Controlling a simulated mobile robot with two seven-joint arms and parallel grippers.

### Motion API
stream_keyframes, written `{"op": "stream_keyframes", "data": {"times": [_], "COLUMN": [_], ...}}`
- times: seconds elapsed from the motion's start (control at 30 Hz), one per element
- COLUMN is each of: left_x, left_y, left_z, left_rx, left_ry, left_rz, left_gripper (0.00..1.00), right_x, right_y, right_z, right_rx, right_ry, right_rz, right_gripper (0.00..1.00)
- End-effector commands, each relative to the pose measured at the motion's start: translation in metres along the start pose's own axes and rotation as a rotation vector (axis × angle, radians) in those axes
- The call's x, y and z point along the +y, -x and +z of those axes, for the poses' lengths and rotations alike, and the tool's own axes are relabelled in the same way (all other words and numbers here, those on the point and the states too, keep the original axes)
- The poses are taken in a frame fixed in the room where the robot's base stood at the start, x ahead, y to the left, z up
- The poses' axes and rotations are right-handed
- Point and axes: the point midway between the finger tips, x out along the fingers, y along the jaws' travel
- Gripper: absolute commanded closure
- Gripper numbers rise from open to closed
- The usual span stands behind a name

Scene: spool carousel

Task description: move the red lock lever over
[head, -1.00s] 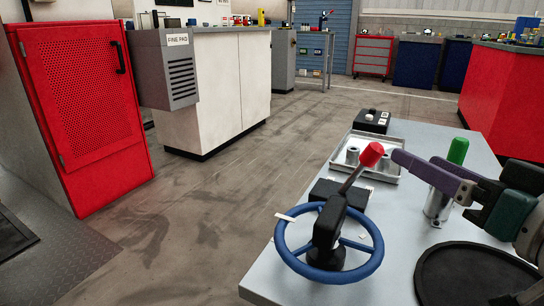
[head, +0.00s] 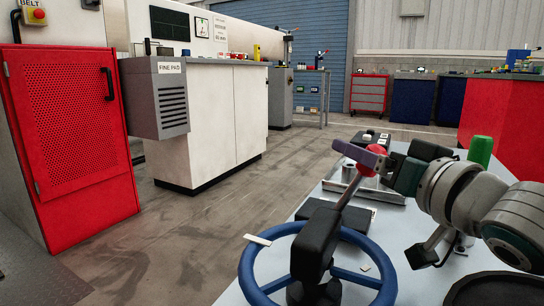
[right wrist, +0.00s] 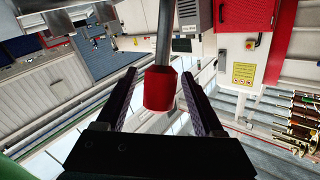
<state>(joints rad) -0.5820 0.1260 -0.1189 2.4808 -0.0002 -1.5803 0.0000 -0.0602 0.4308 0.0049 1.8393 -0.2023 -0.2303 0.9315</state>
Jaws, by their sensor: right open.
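The lock lever has a red knob (head: 378,163) on a thin metal shaft that rises from a black block (head: 316,244). It leans up and to the right, away from me. A blue handwheel (head: 252,272) surrounds its foot. My right gripper (head: 350,153) is at the knob, with one purple finger crossing in front of it and the other finger hidden. In the right wrist view the red knob (right wrist: 160,90) lies between the two open fingers (right wrist: 159,78), with a gap showing on each side. My left gripper is not in view.
The grey bench (head: 312,196) carries a metal tray (head: 388,190), a black box behind it, a green-topped post (head: 480,150) and a dark round pad (head: 498,290). A red cabinet (head: 70,140) and a white counter (head: 225,125) stand left across open floor.

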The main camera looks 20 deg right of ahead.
Motion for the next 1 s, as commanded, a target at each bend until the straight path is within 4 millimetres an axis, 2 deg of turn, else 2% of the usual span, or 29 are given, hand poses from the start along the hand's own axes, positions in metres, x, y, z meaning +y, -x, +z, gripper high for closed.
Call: {"op": "stream_keyframes", "data": {"times": [0.13,0.4,1.0], "left_x": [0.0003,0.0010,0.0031], "left_y": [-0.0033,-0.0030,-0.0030], "left_z": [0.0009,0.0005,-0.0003], "left_rx": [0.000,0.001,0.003], "left_ry": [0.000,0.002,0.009], "left_rz": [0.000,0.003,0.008], "left_gripper": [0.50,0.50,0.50], "right_x": [0.0003,0.0002,0.0001], "right_y": [-0.0081,-0.0089,-0.0087], "right_z": [-0.0005,-0.0006,-0.0005], "right_rx": [0.001,0.000,0.000], "right_ry": [0.001,0.000,0.000], "right_rz": [0.000,0.001,0.001], "right_gripper": [0.31,0.31,0.98]}}
